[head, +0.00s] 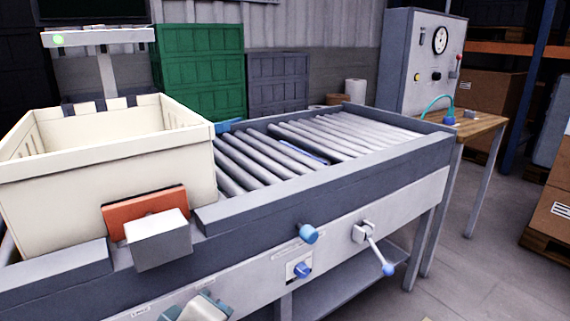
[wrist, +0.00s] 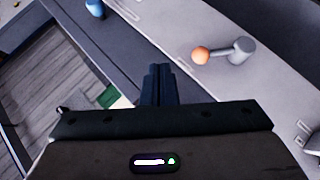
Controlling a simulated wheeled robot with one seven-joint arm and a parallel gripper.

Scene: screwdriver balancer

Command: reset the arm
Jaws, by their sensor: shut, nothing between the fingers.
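My gripper (wrist: 160,70) shows in the wrist view with its two dark fingers together, shut and empty. It is over a grey-and-white surface and appears apart from the fittings there. In the wrist view an orange ball (wrist: 201,55) on a grey knob-like fitting (wrist: 240,50) lies to the right of the fingers. A blue knob (wrist: 95,8) is at the upper left. In the head view I cannot make out my fingers. A grey-teal part (head: 203,307) is cut off at the bottom edge, and I cannot tell what it is.
A roller conveyor (head: 330,194) carries a cream crate (head: 90,152) at its left. Its front has a blue knob (head: 308,234), a rotary switch (head: 302,270) and a blue-ended lever (head: 375,250). A grey box (head: 158,240) juts from the front. Open floor (head: 480,270) lies right.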

